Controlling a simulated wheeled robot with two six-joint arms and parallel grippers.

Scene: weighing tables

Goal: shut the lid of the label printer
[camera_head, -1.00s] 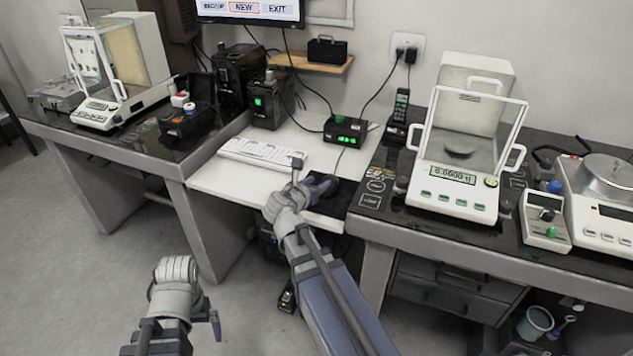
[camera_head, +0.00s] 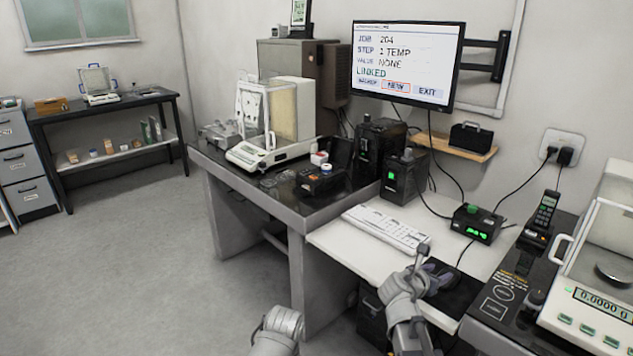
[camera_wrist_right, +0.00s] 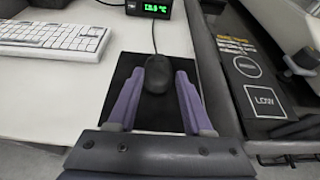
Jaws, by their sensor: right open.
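What looks like the label printer is a low black box (camera_head: 320,181) near the right end of the left dark table in the head view. A dark flap, apparently its lid (camera_head: 340,152), stands raised behind it. A small white and blue piece sits on or in the box. My right gripper (camera_head: 436,270) is well to the right, low over the white desk. In the right wrist view, its purple fingers (camera_wrist_right: 160,75) are open, one on each side of a black mouse (camera_wrist_right: 157,76). Only a grey part of my left arm shows at the bottom edge; its gripper is out of view.
A white keyboard (camera_head: 386,229) lies between the right gripper and the left table (camera_head: 270,201). Black boxes (camera_head: 403,178) stand behind it. A balance (camera_head: 270,125) stands left of the printer, another balance (camera_head: 595,300) at right. A monitor (camera_head: 407,63) hangs above. Floor at left is clear.

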